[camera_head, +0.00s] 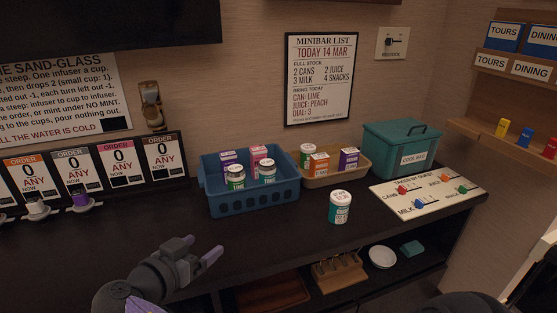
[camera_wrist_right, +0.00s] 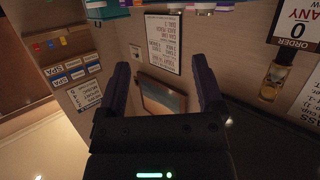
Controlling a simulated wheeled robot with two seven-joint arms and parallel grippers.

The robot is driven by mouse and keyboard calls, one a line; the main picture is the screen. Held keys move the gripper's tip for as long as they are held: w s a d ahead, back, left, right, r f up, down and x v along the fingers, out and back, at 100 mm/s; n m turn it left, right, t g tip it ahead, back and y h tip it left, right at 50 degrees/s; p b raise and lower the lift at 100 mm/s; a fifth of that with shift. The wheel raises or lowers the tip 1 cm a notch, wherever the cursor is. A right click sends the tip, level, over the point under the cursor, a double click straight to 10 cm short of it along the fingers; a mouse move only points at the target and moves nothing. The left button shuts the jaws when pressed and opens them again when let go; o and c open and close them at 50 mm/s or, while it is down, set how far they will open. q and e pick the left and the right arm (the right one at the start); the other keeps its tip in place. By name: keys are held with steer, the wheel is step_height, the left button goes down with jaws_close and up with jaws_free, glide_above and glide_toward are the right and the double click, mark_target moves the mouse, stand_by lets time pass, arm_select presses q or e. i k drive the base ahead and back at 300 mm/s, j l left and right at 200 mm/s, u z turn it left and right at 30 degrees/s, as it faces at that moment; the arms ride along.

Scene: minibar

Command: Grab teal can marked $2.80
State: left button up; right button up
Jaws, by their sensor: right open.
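A teal can (camera_head: 340,207) with a white lid stands upright, alone on the dark counter, right of centre in the head view. Its lid carries small print that I cannot read for certain. Another teal-labelled can (camera_head: 267,173) and a green can (camera_head: 236,178) stand in the blue basket (camera_head: 255,200).
A tan tray (camera_head: 335,178) behind the lone can holds a can and boxes. A teal cool bag (camera_head: 400,148) stands at the back right. A slider board (camera_head: 440,190) lies right of the can. The counter between gripper and can is clear.

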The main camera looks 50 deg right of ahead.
mark_target(267, 168)
steer(key=i+l, duration=0.1)
steer(key=l, duration=0.4)
steer(key=i+l, duration=0.1)
steer(key=l, duration=0.35)
steer(key=i+l, duration=0.1)
steer(key=l, duration=0.4)
